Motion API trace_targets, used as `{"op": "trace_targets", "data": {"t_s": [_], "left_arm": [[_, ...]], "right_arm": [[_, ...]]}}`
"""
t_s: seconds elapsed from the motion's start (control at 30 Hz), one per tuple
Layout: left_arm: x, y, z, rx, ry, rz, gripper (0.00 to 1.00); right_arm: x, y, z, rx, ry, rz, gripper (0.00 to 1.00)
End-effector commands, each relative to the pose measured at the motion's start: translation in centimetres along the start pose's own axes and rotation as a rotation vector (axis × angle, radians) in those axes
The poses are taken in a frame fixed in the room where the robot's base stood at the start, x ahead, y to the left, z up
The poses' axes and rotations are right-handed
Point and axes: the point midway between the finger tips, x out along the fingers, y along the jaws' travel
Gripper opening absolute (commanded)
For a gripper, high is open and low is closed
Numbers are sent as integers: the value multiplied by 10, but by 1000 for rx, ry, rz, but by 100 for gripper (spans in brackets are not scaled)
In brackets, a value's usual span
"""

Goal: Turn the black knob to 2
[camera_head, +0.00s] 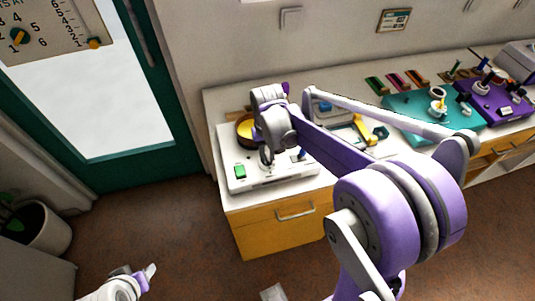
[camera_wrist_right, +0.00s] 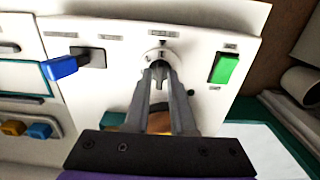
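A white board (camera_head: 237,186) on the near end of the counter carries a round dial (camera_wrist_right: 163,54) with small marks, seen in the right wrist view. My right gripper (camera_wrist_right: 159,72) is right at this dial, its two fingertips close together over the dial's middle. The black knob is mostly hidden by the fingers, so its pointing and whether it is gripped cannot be told. In the head view the right gripper (camera_head: 266,156) reaches down onto the same board. My left gripper (camera_head: 148,272) is low at the left, away from the board, over the floor.
Beside the dial are a green switch (camera_wrist_right: 224,68) and a blue lever (camera_wrist_right: 62,67). A round brown-rimmed dish with yellow inside (camera_head: 245,129) is by the board's back. A teal board (camera_head: 408,104) and a purple board (camera_head: 494,97) stand farther right.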

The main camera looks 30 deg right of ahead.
Motion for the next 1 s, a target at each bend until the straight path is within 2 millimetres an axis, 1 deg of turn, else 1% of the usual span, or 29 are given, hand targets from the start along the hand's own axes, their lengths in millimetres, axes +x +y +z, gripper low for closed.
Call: {"op": "trace_targets", "data": {"t_s": [0.03,0.1,0.47,0.67,0.87,1.0], "left_arm": [[0,0,0,0,0,0,50],[0,0,0,0,0,0,50],[0,0,0,0,0,0,50],[1,0,1,0,-1,0,50],[4,0,4,0,-3,0,50],[6,0,6,0,-4,0,50]], "right_arm": [[0,0,0,0,0,0,12],[0,0,0,0,0,0,0],[0,0,0,3,0,0,0],[0,0,0,43,0,0,0],[0,0,0,157,0,0,0],[0,0,0,273,0,0,0]]}}
